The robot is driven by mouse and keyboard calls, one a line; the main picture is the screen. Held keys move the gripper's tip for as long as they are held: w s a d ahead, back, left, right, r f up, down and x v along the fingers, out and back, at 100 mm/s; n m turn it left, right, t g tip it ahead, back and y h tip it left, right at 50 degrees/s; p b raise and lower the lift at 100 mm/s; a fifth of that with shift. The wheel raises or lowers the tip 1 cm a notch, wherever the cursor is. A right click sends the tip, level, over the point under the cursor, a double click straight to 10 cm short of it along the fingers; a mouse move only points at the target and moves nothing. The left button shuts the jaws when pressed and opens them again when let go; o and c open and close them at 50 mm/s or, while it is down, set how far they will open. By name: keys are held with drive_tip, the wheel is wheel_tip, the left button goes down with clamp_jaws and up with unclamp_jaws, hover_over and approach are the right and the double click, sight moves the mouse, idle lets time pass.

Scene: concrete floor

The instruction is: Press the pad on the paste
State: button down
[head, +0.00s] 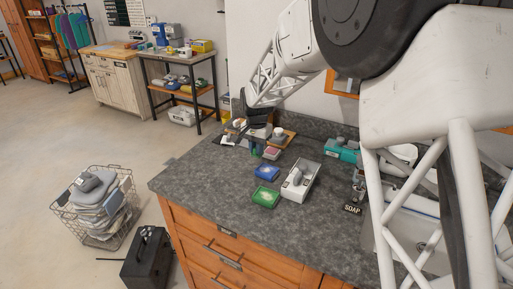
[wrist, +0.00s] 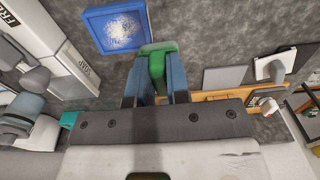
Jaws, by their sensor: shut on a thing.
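My gripper (wrist: 155,85) is shut on a green block-like piece (wrist: 154,62), which looks like the pad. Its blue fingers close on the two sides of the green piece. In the head view my gripper (head: 256,138) hangs over the back of the grey counter, with the green piece (head: 254,151) below it. A blue square tray (wrist: 116,28) with a whitish, grainy patch, possibly the paste, lies beyond the fingertips in the wrist view, apart from the green piece. The underside of the green piece is hidden.
On the counter (head: 215,182) stand a blue container (head: 267,173), a green container (head: 265,198), a white tray (head: 301,190) with grey items and a small pinkish block (head: 271,154). A wooden board (head: 289,139) lies at the back. The front left counter is clear.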

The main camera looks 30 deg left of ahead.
wheel_tip(320, 180, up, 4)
hover_over(271, 151)
drive_tip(key=shift+w, duration=0.1)
drive_tip(key=shift+f, duration=0.15)
idle(0.5)
drive_tip(key=shift+f, duration=2.8)
drive_tip(key=shift+f, duration=0.65)
idle(0.9)
drive_tip(key=shift+r, duration=0.1)
wheel_tip(271, 151, up, 7)
idle(1.2)
idle(0.6)
